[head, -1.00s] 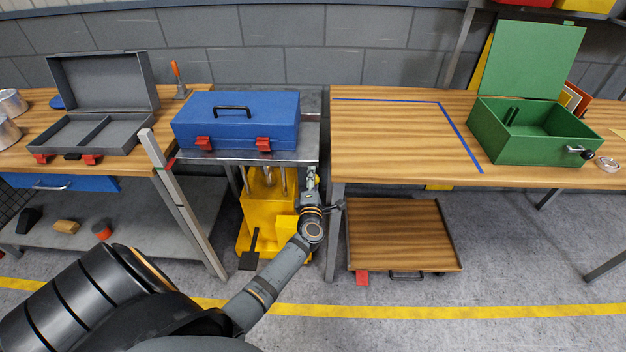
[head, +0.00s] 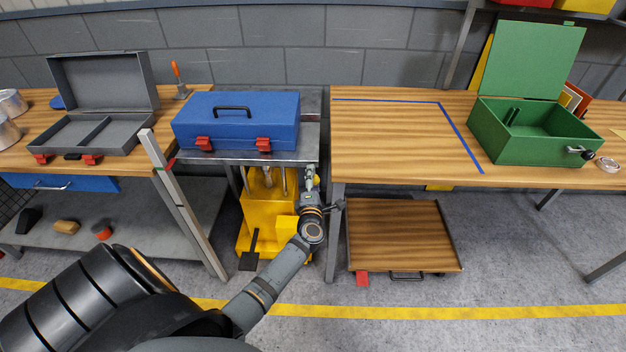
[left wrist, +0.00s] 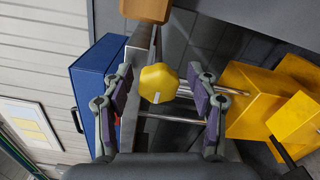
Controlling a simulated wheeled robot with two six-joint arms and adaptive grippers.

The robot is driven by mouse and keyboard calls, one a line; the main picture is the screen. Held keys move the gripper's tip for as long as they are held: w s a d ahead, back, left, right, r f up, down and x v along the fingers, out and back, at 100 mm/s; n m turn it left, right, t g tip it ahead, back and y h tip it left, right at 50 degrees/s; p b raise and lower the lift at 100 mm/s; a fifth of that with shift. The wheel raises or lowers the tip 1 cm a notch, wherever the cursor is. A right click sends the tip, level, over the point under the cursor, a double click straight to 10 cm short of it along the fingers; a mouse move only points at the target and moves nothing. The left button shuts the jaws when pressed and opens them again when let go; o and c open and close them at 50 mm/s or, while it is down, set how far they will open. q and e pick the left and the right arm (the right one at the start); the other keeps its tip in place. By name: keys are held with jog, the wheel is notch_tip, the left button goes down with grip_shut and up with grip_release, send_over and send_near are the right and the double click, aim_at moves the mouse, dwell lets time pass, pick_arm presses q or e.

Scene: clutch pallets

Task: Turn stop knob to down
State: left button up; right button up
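The stop knob (left wrist: 159,83) is a yellow, many-sided knob with a short white mark near its lower edge in the left wrist view. My left gripper (left wrist: 163,88) is open, with one purple-padded finger on each side of the knob. Gaps show between the knob and both fingers. In the head view my left gripper (head: 310,178) is at the right side of the lift table (head: 205,157), below its top. There the knob is mostly hidden by the gripper and too small to make out. My right gripper is not in view.
A blue toolbox (head: 235,122) sits on the lift table, above its yellow base (head: 262,215). A wooden workbench (head: 390,130) with an open green box (head: 540,145) stands to the right. A low wooden dolly (head: 400,235) is under it. A grey post (head: 180,205) stands left.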

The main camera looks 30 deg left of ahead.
pick_arm(q)
jog(key=v, duration=1.2)
jog(key=shift+f, duration=0.1)
jog(key=s+d+f+m+g+h+p, duration=0.1)
jog(key=s+d+f+m+g+h, duration=0.2)
jog(key=f+m, duration=0.75)
jog(key=s+d+f+m+g+h, duration=0.1)
jog(key=s+d+f+m+h, duration=0.4)
jog(key=f, duration=1)
jog(key=s+a+f+m+g, duration=0.1)
jog(key=s+f+m+g, duration=0.2)
jog(key=s, duration=0.7)
jog(key=s+a+f+m+g+p, duration=0.1)
jog(key=s+a+f+m+g, duration=0.1)
jog(key=s+f+m, duration=0.3)
jog(key=s+a+f+m+g, duration=0.2)
jog(key=s+f+m+g, duration=0.2)
jog(key=s+f, duration=0.5)
jog(key=s+g, duration=0.1)
jog(key=s, duration=0.7)
jog(key=shift+h, duration=0.4)
